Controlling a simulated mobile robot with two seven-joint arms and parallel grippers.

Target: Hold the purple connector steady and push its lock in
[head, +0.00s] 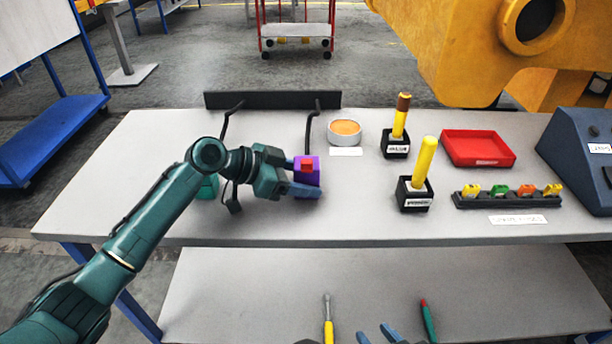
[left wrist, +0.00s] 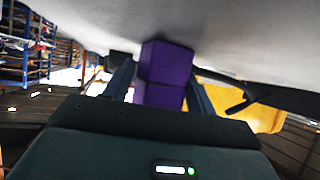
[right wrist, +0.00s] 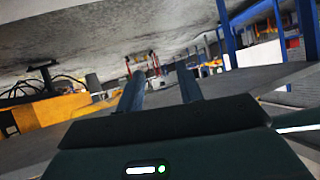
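The purple connector (head: 306,179) is at the end of a black cable over the bench, with a red lock (head: 307,163) on its upper side. The lock appears to stand out from the purple body. My left gripper (head: 304,176) has a finger on each side of the connector and looks shut on it. In the left wrist view the purple body (left wrist: 165,75) fills most of the space between the fingers; the lock is not visible there. My right gripper (right wrist: 160,88) is open and empty. Only its fingertips show at the bottom of the head view (head: 378,336).
A black rail (head: 272,100) with hanging cables stands at the bench's back. A teal piece (head: 208,188) is partly behind my left arm. Right are an orange-filled tin (head: 344,132), two yellow-handled tools in black holders (head: 413,196), a red tray (head: 478,148) and a colored-piece rack (head: 508,199).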

